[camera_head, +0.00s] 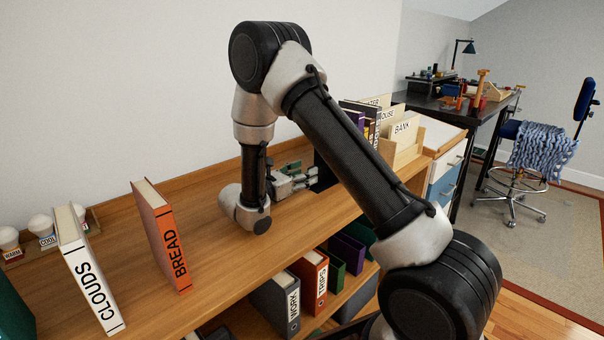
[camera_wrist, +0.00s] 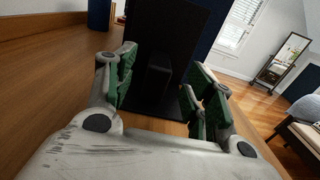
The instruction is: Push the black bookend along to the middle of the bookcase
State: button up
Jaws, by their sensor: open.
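The black bookend (camera_head: 323,172) stands upright on the wooden top of the bookcase (camera_head: 222,262), partly hidden behind my arm in the head view. In the wrist view the bookend (camera_wrist: 168,48) fills the middle as a dark upright plate, straight ahead of my gripper (camera_wrist: 163,88). The green-padded fingers are spread apart with nothing held between them. In the head view my gripper (camera_head: 298,180) is low over the bookcase top, just left of the bookend. I cannot tell whether the fingertips touch it.
Books and a wooden box of labelled cards (camera_head: 402,142) stand beyond the bookend. An orange BREAD book (camera_head: 158,232) and a white CLOUDS book (camera_head: 88,270) stand nearer, with light bulbs (camera_head: 42,230) at the left. The bookcase top between BREAD and my gripper is clear.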

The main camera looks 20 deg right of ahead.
jog(key=shift+x, duration=3.95)
grip_shut()
